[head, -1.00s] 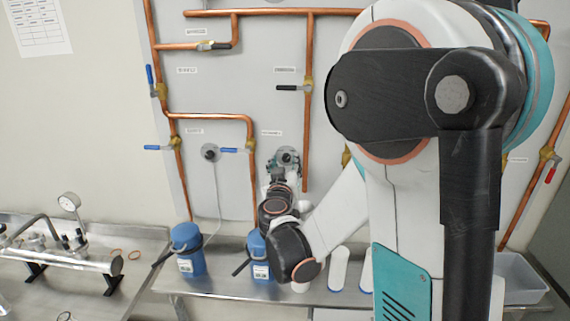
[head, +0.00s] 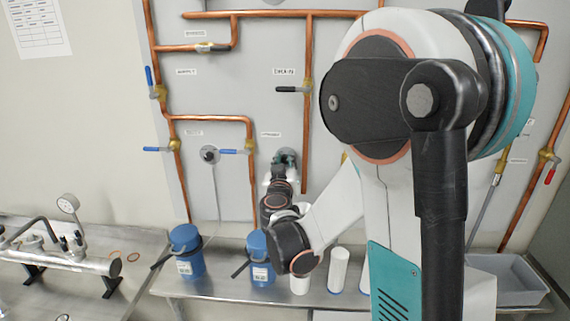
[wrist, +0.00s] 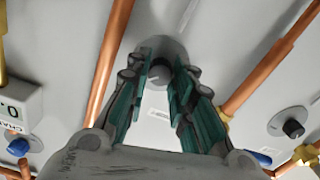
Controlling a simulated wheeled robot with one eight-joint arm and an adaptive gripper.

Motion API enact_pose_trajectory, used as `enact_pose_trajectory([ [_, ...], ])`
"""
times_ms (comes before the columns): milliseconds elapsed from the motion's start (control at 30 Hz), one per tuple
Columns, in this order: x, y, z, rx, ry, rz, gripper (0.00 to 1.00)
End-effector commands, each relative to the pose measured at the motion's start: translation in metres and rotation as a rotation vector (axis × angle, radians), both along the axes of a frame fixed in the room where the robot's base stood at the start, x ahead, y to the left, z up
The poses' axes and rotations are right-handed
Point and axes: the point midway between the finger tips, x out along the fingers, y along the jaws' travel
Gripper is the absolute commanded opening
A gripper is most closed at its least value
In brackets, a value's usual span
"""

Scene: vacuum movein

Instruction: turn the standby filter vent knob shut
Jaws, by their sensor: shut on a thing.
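The vent knob (wrist: 158,75) is a dark round knob on a pale round plate on the wall panel, with a light mark on its face. In the wrist view it sits between the two teal-padded fingers of my gripper (wrist: 160,78), which is shut on it. In the head view my gripper (head: 285,162) reaches the panel just below a small label, and it hides most of the knob and plate there. The label's lettering is too small to read surely.
A similar knob (head: 209,154) with a thin line hanging below it is to the left. Copper pipes (head: 250,180) and blue-handled valves (head: 229,151) flank my gripper. Blue canisters (head: 186,252) and white cylinders (head: 338,270) stand on the steel bench below.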

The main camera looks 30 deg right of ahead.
Motion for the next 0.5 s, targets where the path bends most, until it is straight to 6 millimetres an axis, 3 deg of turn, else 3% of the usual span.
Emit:
enact_pose_trajectory([
  [500,0.0001,0.0005,-0.0009,-0.234,0.158,0.001,0.0],
])
